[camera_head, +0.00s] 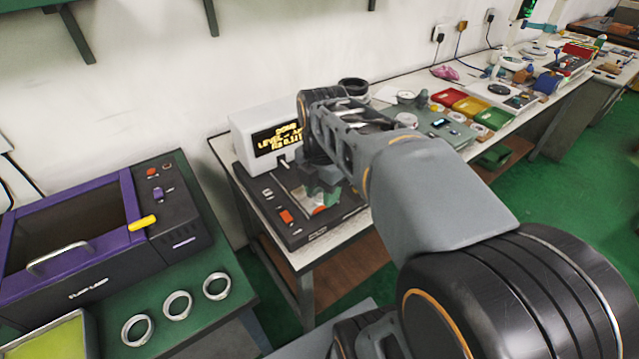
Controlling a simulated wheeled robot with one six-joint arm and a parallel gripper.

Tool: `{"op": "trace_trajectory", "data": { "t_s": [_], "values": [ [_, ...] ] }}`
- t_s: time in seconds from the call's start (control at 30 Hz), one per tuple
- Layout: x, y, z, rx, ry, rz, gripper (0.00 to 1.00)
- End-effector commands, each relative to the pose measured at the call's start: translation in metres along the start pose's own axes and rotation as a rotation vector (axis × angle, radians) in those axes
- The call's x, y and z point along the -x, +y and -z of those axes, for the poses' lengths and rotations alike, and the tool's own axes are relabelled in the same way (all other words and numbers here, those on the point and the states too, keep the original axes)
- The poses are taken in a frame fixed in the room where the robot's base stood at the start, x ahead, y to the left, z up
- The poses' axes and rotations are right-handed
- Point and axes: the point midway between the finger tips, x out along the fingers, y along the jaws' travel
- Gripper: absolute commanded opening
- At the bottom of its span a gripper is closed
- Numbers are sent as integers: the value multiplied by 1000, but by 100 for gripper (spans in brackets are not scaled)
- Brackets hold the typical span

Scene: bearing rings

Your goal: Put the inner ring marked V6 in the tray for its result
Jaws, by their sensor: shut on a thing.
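My gripper (323,190) is low over the black test unit (270,200) on the white bench, pointing down. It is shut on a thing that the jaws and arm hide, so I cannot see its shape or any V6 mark. A white display box (268,138) behind the unit shows yellow text starting with what looks like "DONE"; the lower lines are too blurred to read surely. A red tray (450,97), a yellow tray (470,106) and a green tray (493,119) stand in a row farther right on the bench.
Three silver rings, the nearest-left one (137,330) among them, lie on the green bench at left. A purple-framed black machine (150,205) stands behind them. A small device (440,124) sits before the trays. Green floor separates the two benches.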

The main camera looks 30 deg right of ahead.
Motion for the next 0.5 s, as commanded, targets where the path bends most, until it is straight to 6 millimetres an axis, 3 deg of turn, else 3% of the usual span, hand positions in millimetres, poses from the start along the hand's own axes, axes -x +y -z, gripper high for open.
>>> {"op": "trace_trajectory", "data": {
  "t_s": [0.5],
  "values": [
    [28, -3, 2, 0, 0, 0, 19]
  ]
}}
